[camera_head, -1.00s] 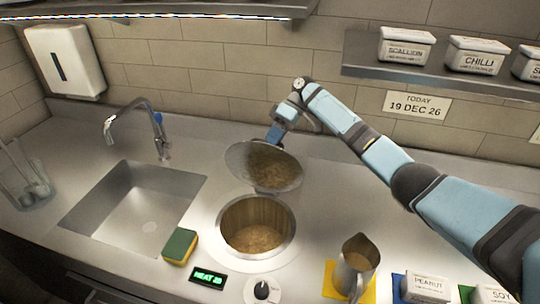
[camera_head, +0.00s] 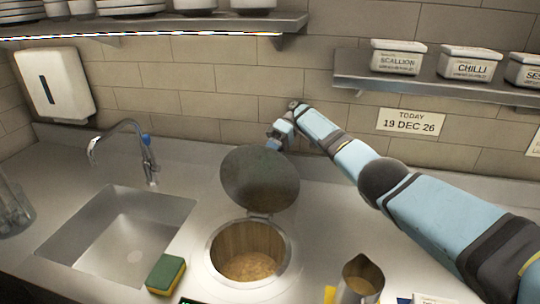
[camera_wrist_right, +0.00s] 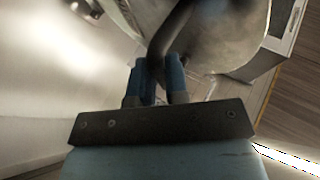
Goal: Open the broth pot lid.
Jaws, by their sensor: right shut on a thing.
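The round broth pot lid (camera_head: 260,180) stands tilted up, nearly upright, behind the open broth pot (camera_head: 247,255), which is set into the counter. Brown broth shows inside the pot. My right gripper (camera_head: 277,141) is behind the lid's upper edge, partly hidden by it. In the right wrist view my right gripper (camera_wrist_right: 157,80) is shut on the dark lid handle (camera_wrist_right: 172,32), with the pale lid (camera_wrist_right: 232,40) beyond. My left gripper is not in view.
A sink (camera_head: 125,235) with a faucet (camera_head: 140,150) is at the left. A sponge (camera_head: 165,275) lies left of the pot and a metal jug (camera_head: 358,280) stands right of it. A shelf (camera_head: 420,90) with labelled tubs hangs above my right arm.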

